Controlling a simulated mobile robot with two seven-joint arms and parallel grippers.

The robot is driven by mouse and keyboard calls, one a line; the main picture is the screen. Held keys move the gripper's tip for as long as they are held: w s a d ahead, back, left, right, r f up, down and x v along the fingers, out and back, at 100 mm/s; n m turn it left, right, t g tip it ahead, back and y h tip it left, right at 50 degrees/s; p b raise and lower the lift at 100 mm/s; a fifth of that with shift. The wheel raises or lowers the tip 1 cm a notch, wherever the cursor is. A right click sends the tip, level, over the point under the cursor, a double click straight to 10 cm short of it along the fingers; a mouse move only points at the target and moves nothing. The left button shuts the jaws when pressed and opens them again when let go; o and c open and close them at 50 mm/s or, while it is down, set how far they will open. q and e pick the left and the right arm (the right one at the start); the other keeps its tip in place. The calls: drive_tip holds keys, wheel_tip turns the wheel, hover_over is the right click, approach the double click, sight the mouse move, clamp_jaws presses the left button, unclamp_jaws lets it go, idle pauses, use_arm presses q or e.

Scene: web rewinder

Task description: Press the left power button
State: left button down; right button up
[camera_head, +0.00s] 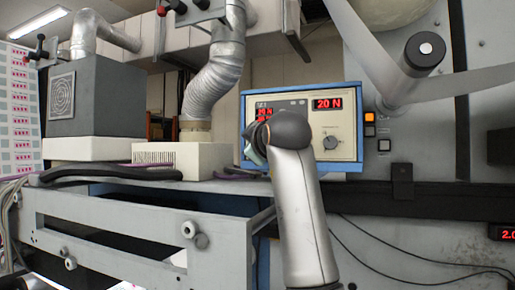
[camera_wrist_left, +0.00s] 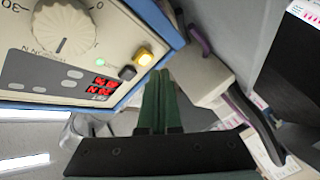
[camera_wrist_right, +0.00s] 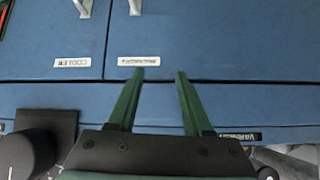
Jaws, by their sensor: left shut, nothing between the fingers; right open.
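The control box (camera_head: 348,150) has a cream face, a blue rim, red displays and a knob (camera_head: 331,142). In the left wrist view its face (camera_wrist_left: 75,55) shows a lit amber button (camera_wrist_left: 144,56), a dark button (camera_wrist_left: 127,73) and a small green light. My arm hides these buttons in the head view. My left gripper (camera_wrist_left: 161,72) is shut and empty, its green fingertips beside the box's blue edge near the amber button; I see no clear contact. In the head view it (camera_head: 252,148) is mostly hidden. My right gripper (camera_wrist_right: 160,73) is open and empty, facing blue panels.
A grey rail frame (camera_head: 140,235) stands front left. A beige unit (camera_head: 185,158) and a flexible duct (camera_head: 215,75) stand left of the box.

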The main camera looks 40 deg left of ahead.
use_arm(q)
drive_tip(key=s, duration=0.1)
drive_tip(key=s+d+b, duration=0.1)
drive_tip(key=shift+s+f, duration=0.1)
drive_tip(key=shift+s, duration=0.3)
drive_tip(key=shift+s+d+b, duration=0.2)
drive_tip(key=shift+s+b, duration=0.1)
drive_tip(key=shift+s, duration=0.35)
drive_tip(key=shift+s+d+b, duration=0.15)
drive_tip(key=shift+s+b, duration=0.1)
drive_tip(key=shift+s, duration=0.35)
